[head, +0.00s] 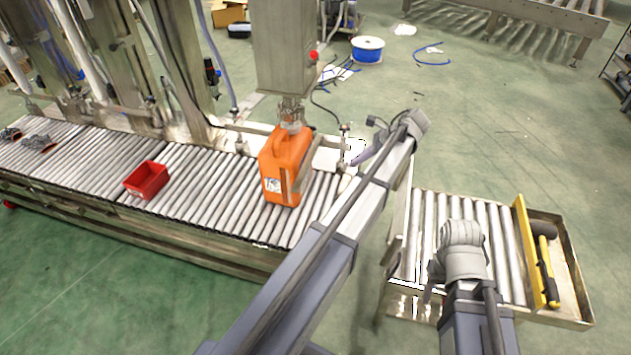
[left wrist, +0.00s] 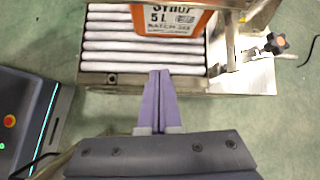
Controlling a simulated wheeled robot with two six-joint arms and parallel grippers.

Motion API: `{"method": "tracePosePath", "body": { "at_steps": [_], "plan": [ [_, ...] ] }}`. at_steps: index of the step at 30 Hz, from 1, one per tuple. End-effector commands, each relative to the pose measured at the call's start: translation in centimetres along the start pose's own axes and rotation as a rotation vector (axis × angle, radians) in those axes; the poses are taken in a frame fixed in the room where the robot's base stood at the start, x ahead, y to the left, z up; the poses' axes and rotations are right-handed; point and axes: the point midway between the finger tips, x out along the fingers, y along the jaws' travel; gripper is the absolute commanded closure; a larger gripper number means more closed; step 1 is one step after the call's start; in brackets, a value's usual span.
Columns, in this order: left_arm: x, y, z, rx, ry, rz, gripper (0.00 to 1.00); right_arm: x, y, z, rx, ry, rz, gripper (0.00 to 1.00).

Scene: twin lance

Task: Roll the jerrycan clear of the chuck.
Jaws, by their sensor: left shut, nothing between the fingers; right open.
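The orange jerrycan (head: 287,165) stands upright on the roller conveyor, directly below the metal chuck (head: 291,112). Whether the chuck touches its neck I cannot tell. In the left wrist view the jerrycan (left wrist: 170,20) shows its labelled lower side at the top edge, beyond the fingertips. My left gripper (head: 360,163) is right of the jerrycan and apart from it. Its purple fingers (left wrist: 160,73) are together and empty, pointing toward the conveyor's end. My right gripper (head: 432,284) is open over the small roller table at the right, mostly hidden by its own wrist.
A red bin (head: 146,180) sits on the conveyor (head: 95,170) left of the jerrycan, with clear rollers between. A metal guide rail and post (head: 343,145) stand behind and right of it. The small roller table (head: 505,220) holds a yellow plate and a yellow-handled tool.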

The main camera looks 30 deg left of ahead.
Motion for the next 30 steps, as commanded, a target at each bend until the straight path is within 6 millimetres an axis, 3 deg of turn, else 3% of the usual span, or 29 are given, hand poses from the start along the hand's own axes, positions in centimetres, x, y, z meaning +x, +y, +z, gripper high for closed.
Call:
{"method": "tracePosePath", "body": {
  "at_steps": [1,3,12,30],
  "plan": [
    [1.5,-0.7,-0.8,0.013,-0.012,0.002,1.00,1.8,-0.2,-0.1,0.000,0.000,0.000,0.50],
    [2.6,-1.4,-1.1,0.036,-0.026,0.005,1.00,2.9,-0.3,-0.2,-0.001,0.000,0.000,0.50],
    [6.2,-3.7,-1.7,0.117,-0.080,0.017,1.00,6.5,-0.6,-0.4,-0.002,0.001,0.001,0.50],
    [8.0,-4.4,-1.6,0.149,-0.100,0.023,1.00,8.1,-0.8,-0.5,-0.001,0.001,0.001,0.50]
  ]
}}
